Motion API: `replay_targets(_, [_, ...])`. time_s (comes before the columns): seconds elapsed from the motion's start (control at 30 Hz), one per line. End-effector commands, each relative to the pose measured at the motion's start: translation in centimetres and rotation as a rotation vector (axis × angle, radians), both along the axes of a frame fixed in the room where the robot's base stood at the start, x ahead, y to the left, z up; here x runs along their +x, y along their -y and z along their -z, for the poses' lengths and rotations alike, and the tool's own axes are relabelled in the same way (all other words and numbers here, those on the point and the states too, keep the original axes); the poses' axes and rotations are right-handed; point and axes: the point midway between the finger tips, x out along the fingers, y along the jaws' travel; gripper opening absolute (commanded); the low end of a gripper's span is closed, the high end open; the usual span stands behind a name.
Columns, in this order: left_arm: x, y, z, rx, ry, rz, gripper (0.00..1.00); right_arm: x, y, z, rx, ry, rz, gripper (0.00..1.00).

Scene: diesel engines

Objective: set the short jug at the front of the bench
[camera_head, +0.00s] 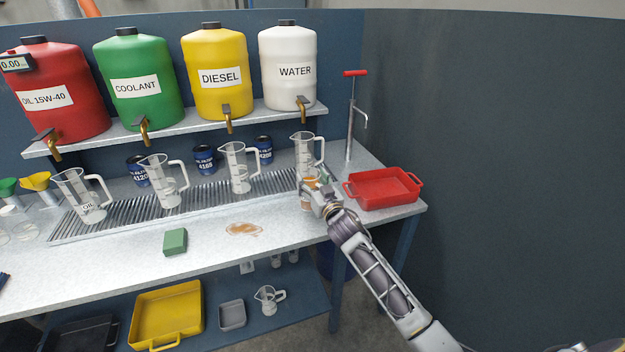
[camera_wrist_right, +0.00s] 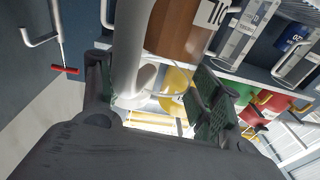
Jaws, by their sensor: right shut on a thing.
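My right gripper (camera_head: 317,190) reaches in over the right part of the bench (camera_head: 285,225). It is shut on the pale handle (camera_wrist_right: 130,45) of a small jug (camera_head: 306,204) with brown contents. The jug's brown side with a white marking shows in the right wrist view (camera_wrist_right: 185,28). The gripper hides much of the jug in the head view, and I cannot tell whether its base touches the bench. Another small clear jug (camera_head: 268,299) stands on the lower shelf. My left gripper is not in view.
Several tall clear jugs, one of them near the gripper (camera_head: 303,148), stand along the drain grating (camera_head: 215,203) below the taps. A red tray (camera_head: 384,189) lies to the right. A brown spill (camera_head: 243,229) and green sponge (camera_head: 175,241) lie on the front of the bench.

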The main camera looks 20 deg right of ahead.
Motion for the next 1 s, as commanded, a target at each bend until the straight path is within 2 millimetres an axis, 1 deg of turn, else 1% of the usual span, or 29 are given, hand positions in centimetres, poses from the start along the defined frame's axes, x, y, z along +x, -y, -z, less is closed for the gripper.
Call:
replay_targets(0.13, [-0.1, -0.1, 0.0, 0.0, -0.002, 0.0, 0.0, 0.0, 0.0, -0.2, 0.0, 0.003, -0.001, 0.06])
replay_targets(0.27, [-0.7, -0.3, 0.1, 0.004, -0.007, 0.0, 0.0, 0.0, 0.0, 0.3, 0.0, 0.002, -0.001, 0.06])
replay_targets(0.5, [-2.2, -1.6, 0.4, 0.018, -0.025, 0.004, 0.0, 0.0, -0.1, 2.5, 0.0, 0.0, 0.0, 0.06])
replay_targets(0.6, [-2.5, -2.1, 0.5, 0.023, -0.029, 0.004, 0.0, 0.0, 0.0, 3.2, 0.0, 0.002, -0.001, 0.06])
replay_targets(0.77, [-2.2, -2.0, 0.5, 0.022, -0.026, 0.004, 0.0, 0.0, 0.0, 3.6, -0.001, 0.002, 0.0, 0.06])
replay_targets(1.0, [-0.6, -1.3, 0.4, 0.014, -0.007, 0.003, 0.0, 0.0, 0.0, 3.6, -0.001, 0.003, -0.001, 0.06])
